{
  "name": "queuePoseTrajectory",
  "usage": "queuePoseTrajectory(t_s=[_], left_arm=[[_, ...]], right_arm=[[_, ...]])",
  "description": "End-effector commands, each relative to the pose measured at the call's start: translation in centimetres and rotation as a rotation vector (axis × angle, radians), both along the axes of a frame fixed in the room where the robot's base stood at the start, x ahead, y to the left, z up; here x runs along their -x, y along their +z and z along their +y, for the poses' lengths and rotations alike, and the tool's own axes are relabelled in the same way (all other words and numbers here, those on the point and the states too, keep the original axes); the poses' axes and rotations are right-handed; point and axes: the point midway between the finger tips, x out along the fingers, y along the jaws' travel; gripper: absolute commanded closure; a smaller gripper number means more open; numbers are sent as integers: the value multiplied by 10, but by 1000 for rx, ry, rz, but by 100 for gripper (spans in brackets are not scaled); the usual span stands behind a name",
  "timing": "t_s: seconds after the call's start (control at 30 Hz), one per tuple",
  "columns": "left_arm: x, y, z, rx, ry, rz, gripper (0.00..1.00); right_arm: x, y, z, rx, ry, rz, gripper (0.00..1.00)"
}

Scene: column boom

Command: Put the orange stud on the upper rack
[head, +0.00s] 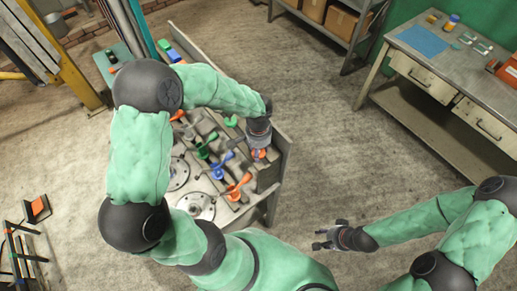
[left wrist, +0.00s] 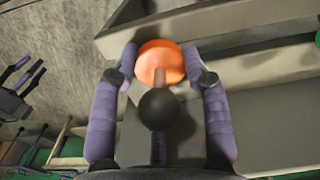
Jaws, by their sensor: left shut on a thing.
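My left gripper (head: 258,152) is shut on the orange stud (left wrist: 161,62), whose round orange head sits between the two purple fingers in the left wrist view. A short stem and a dark ball (left wrist: 160,109) show on the near side of the head. In the head view only a bit of orange shows at the fingertips. The gripper is over the right part of the stepped grey rack (head: 284,160); I cannot tell whether the stud touches it. My right gripper (head: 325,238) is empty, its fingers apart, over the floor right of the rack.
An orange piece (head: 239,187), a blue piece (head: 221,168) and several green pieces stand on the rack near the left gripper. Round metal flanges (head: 198,206) lie nearer me. A workbench (head: 440,60) stands at the right. Floor between rack and workbench is clear.

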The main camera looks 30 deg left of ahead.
Motion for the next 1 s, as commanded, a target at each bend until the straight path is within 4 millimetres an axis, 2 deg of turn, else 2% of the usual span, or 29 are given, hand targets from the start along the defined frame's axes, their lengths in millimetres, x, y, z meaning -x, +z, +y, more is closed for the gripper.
queuePoseTrajectory(t_s=[0.07, 0.1, 0.53, 1.0], left_arm=[[0, 1, 0, 0, 0, -1, 88], [0, 1, 0, 0, 0, -1, 44], [0, 3, 0, 0, 0, -1, 44], [-1, 27, 0, -1, 0, -2, 44]], right_arm=[[0, 1, 0, 0, 0, 0, 60], [0, 1, 0, 0, 0, 0, 60], [0, 2, 0, 0, 0, 0, 60], [0, 18, 0, 0, 0, 0, 60]])
